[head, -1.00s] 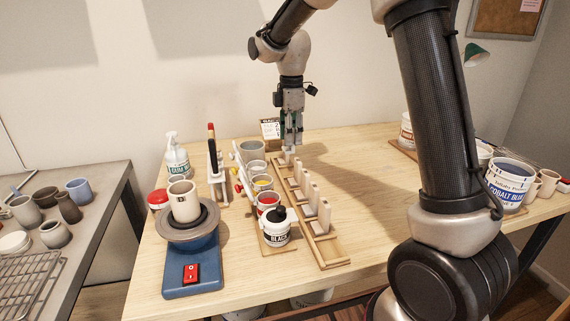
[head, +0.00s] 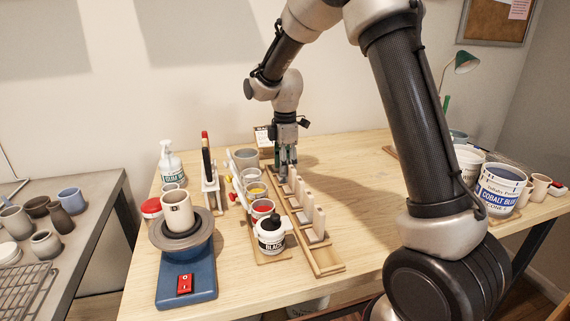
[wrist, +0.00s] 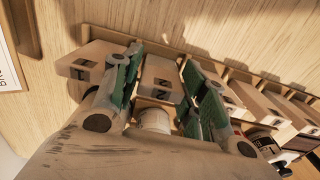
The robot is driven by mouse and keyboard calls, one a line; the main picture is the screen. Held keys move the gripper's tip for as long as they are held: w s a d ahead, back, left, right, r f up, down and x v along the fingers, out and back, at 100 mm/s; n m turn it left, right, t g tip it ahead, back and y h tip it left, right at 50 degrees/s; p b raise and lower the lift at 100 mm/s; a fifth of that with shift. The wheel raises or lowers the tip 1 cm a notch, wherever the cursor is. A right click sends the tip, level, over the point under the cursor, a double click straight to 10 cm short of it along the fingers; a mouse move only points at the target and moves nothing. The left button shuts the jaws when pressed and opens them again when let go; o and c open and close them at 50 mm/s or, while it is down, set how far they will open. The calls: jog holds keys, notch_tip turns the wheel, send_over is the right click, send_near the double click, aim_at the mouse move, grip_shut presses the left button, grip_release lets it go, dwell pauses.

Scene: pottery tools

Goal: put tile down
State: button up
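My gripper (head: 287,172) is low over the far end of the wooden tile rack (head: 325,262) in the head view. In the wrist view a pale tile (wrist: 163,82) with a dark mark stands between the green-padded fingers of my gripper (wrist: 162,72). Several other pale tiles (head: 319,221) stand upright in the rack. One tile (wrist: 88,65) is just left of the fingers in the wrist view.
A board of glaze jars, with a black-glaze jar (head: 271,234) at its near end, runs close along the rack's left. A blue wheel (head: 187,270) bearing a cup (head: 177,211) stands farther left. Bare table (head: 350,180) lies right of the rack.

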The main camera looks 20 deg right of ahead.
notch_tip(320, 180, up, 12)
jog(key=s+d+r+m+t, duration=0.1)
jog(key=s+d+r+m, duration=0.35)
jog(key=s, duration=0.35)
jog(key=s+d+r+m+t, duration=0.1)
jog(key=s+d+r+m, duration=0.3)
jog(key=s, duration=0.3)
jog(key=s+d+f+m+t, duration=0.1)
jog(key=s+m, duration=0.3)
jog(key=s, duration=0.4)
jog(key=s+d+f+m+t, duration=0.1)
jog(key=s+d+f+m, duration=0.3)
jog(key=s, duration=0.5)
jog(key=shift+d+m, duration=0.3)
jog(key=shift+m, duration=0.45)
